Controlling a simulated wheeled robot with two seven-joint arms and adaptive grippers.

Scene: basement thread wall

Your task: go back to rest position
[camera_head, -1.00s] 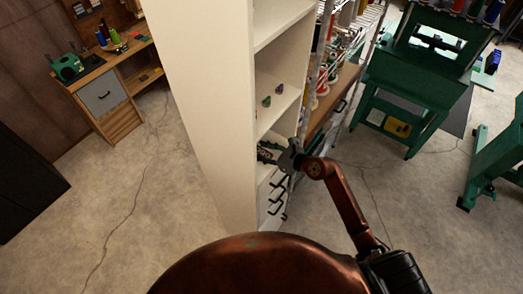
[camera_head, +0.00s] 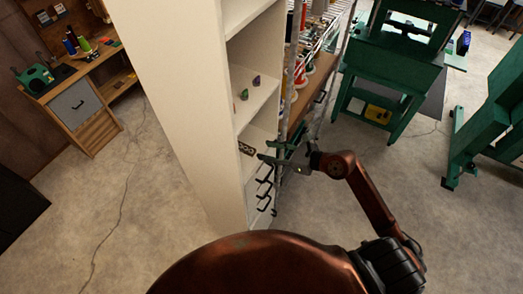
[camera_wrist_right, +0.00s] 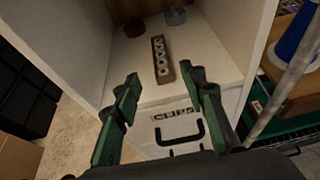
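My right gripper (camera_head: 266,150) is at the open front of the tall white shelf (camera_head: 165,100), beside a lower compartment. In the right wrist view the two green fingers (camera_wrist_right: 160,78) are spread apart with nothing between them. A narrow wooden holder with several pale round pieces (camera_wrist_right: 161,60) lies on the shelf board beyond the fingertips. It also shows in the head view (camera_head: 246,148), just left of the fingertips and apart from them. My left gripper is not in view.
Black-handled drawers (camera_head: 264,187) sit below the compartment. A metal rack with spools (camera_head: 301,75) stands close right of the shelf. Green machines (camera_head: 395,70) stand further right. A wooden workbench (camera_head: 85,100) is at left.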

